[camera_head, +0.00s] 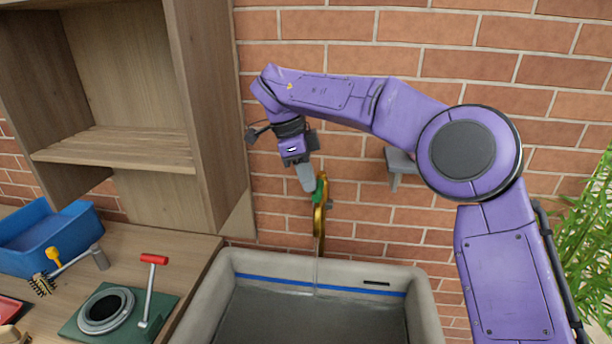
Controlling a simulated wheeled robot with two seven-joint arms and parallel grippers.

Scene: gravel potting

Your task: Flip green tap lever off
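The brass tap (319,228) is on the brick wall above the sink. Its green lever (320,190) is at the top of the tap. A thin pale stream (317,272) runs down from the tap into the sink. My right gripper (306,184) points down, with its grey fingertips right beside the lever, on its left. I cannot tell whether they touch it. The fingers overlap from this side, so their opening does not show. My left gripper is out of view.
The grey sink (428,305) with a blue line inside stands below the tap. A wooden shelf unit (205,120) is close on the left. A bench holds a blue bin (35,262), a red-handled tool (150,285) and a green plate (75,326). A grey bracket (397,165) is on the wall.

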